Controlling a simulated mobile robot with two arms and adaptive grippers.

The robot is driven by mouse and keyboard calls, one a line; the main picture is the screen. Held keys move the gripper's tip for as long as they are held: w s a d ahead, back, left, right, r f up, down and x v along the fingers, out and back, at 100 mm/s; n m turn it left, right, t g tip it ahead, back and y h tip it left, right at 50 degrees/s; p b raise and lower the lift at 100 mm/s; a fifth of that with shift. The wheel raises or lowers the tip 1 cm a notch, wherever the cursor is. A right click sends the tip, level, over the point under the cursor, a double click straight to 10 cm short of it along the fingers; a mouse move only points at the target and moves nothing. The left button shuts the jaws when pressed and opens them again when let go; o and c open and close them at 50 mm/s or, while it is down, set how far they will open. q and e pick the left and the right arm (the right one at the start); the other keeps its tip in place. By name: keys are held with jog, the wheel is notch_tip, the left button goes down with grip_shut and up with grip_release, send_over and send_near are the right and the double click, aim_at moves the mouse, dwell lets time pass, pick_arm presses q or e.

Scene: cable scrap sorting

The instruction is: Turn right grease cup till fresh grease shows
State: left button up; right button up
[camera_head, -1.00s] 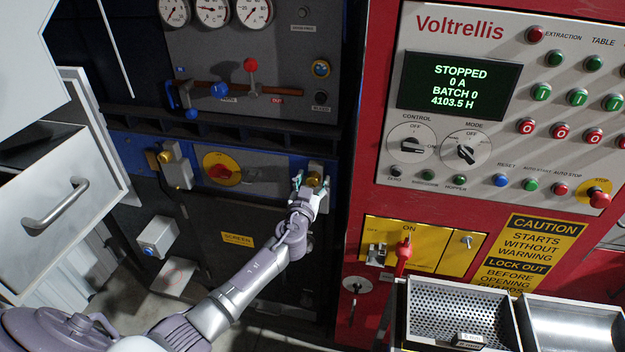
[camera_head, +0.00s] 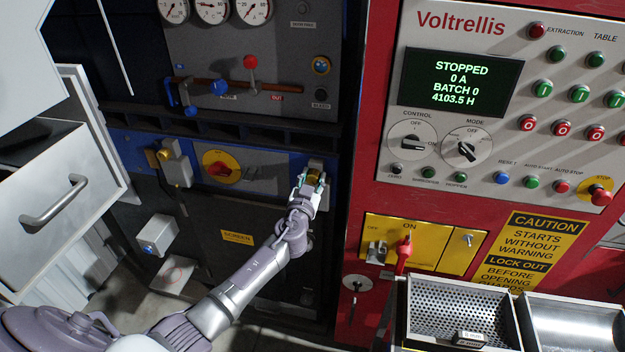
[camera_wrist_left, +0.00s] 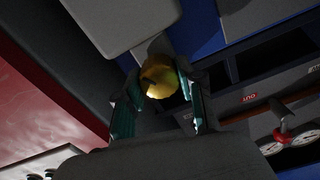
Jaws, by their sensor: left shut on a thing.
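The right grease cup is a small brass-coloured cap on a grey block (camera_head: 316,166), at the right end of the blue strip on the machine front. My left gripper (camera_head: 312,180) is shut on the right grease cup (camera_wrist_left: 159,77), with one teal-padded finger on each side of it in the left wrist view. In the head view the fingers partly cover the cup. I cannot make out any fresh grease. The left grease cup (camera_head: 164,154) sits on its own grey block to the left. My right gripper is not in view.
A yellow-red rotary switch (camera_head: 221,167) lies between the two cups. A lever rail with blue and red knobs (camera_head: 250,62) is above. The red control cabinet (camera_head: 360,200) stands close on the right. An open grey drawer (camera_head: 50,200) juts out at the left.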

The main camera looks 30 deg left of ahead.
pick_arm(q)
jog(key=m+b, duration=0.1)
jog(key=m, duration=0.1)
jog(key=shift+f+m, duration=0.1)
jog(key=shift+m, duration=0.3)
jog(key=shift+m+b, duration=0.6)
jog(key=shift+m, duration=1.2)
jog(key=o, duration=1.1)
jog(key=shift+o, duration=0.2)
